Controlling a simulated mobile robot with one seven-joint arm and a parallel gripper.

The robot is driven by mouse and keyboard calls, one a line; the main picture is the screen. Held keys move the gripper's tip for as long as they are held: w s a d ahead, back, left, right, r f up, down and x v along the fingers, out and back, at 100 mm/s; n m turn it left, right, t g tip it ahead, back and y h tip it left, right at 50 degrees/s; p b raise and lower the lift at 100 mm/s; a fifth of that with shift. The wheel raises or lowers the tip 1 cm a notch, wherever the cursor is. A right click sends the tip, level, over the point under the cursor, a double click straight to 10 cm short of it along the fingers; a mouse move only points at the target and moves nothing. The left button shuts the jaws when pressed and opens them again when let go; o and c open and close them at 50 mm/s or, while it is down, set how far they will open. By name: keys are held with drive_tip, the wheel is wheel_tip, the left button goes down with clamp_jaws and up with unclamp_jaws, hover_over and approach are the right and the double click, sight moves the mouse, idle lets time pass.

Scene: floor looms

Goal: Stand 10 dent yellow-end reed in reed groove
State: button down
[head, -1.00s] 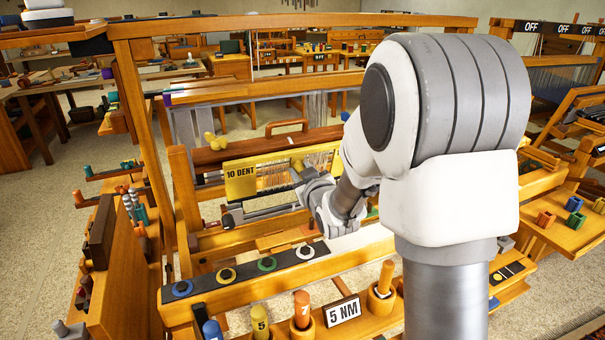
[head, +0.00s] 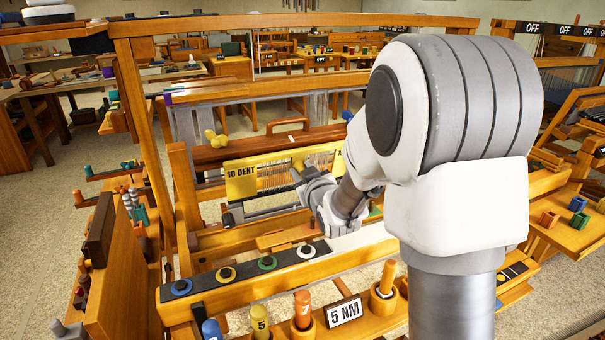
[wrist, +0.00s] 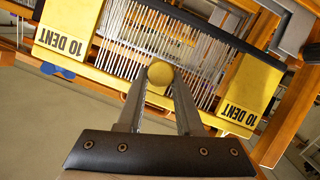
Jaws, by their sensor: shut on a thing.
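The 10 dent reed has yellow end blocks and pale upright wires. Its left end block (head: 241,180) is upright in the head view, and part of its right end shows beside my arm. In the wrist view both yellow ends, left (wrist: 68,30) and right (wrist: 245,88), show with upside-down lettering. My gripper (wrist: 160,76) is shut on a round yellow grip at the middle of the reed; it also shows in the head view (head: 301,174). A dark grey rail (head: 264,211), possibly the reed groove, lies below the reed. I cannot tell whether they touch.
The wooden loom frame (head: 290,22) surrounds the reed. A reddish-brown beam (head: 250,147) lies behind it, with a yellow double knob (head: 215,139). In front are a black strip with coloured rings (head: 223,274), several pegs and a 5 NM sign (head: 344,311).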

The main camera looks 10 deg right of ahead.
idle(0.5)
drive_tip(key=shift+w+f+b, duration=0.2)
drive_tip(key=shift+f+b, duration=0.55)
drive_tip(key=shift+b, duration=0.25)
drive_tip(key=shift+w+f+b, duration=0.15)
drive_tip(key=shift+f+b, duration=0.6)
drive_tip(key=shift+b, duration=0.25)
drive_tip(key=shift+w+a+f+b, duration=0.1)
drive_tip(key=shift+w+f+b, duration=0.15)
drive_tip(key=shift+f+b, duration=0.9)
drive_tip(key=shift+f, duration=0.1)
drive_tip(key=shift+w+f+b, duration=0.1)
drive_tip(key=shift+f+b, duration=0.3)
drive_tip(key=shift+b, duration=0.2)
drive_tip(key=shift+r, duration=0.1)
drive_tip(key=c, duration=0.5)
unclamp_jaws()
